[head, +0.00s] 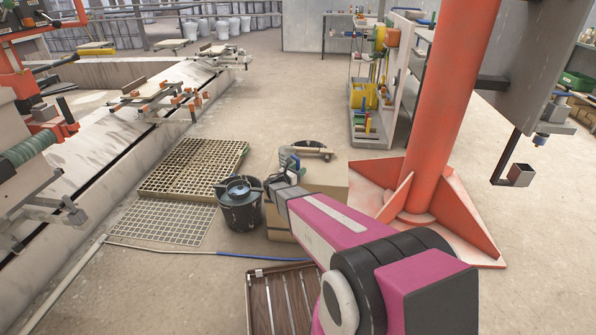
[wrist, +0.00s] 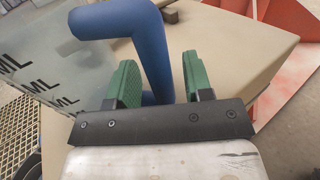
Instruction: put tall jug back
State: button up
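In the wrist view, a see-through grey jug with dark "ML" markings (wrist: 32,50) fills the upper left. Its thick blue handle (wrist: 155,50) bends down between my fingers. My gripper (wrist: 160,80) has green pads, one on each side of the handle. The left pad is very close to the handle, and a gap shows at the right pad, so the gripper looks open around it. In the head view my gripper (head: 278,182) is at the left edge of a beige box (head: 330,183). The jug is small and mostly unclear there, and its base is hidden.
A black bucket (head: 240,213) stands just left of the box, beside a tan grate (head: 190,168). A slatted rack (head: 283,303) is in front. An orange column with a flared base (head: 432,200) stands close on the right.

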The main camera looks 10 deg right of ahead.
jog(key=shift+r, duration=0.15)
jog(key=shift+s+a, duration=0.25)
jog(key=shift+a, duration=0.05)
jog(key=v, duration=1.1)
jog(key=s+d+r+m+g+y, duration=0.2)
jog(key=s+d+m+g+y, duration=0.2)
jog(key=s+d+m+g, duration=0.7)
jog(key=s+a+r+m+y, duration=0.2)
jog(key=s+m+y, duration=0.3)
jog(key=s+m, duration=0.2)
jog(key=s+a+r+m+y, duration=0.2)
jog(key=s+a+m+y, duration=0.1)
jog(key=s+m+y, duration=0.2)
jog(key=s+m, duration=0.2)
jog(key=shift+r+m, duration=0.3)
jog(key=shift+r, duration=0.05)
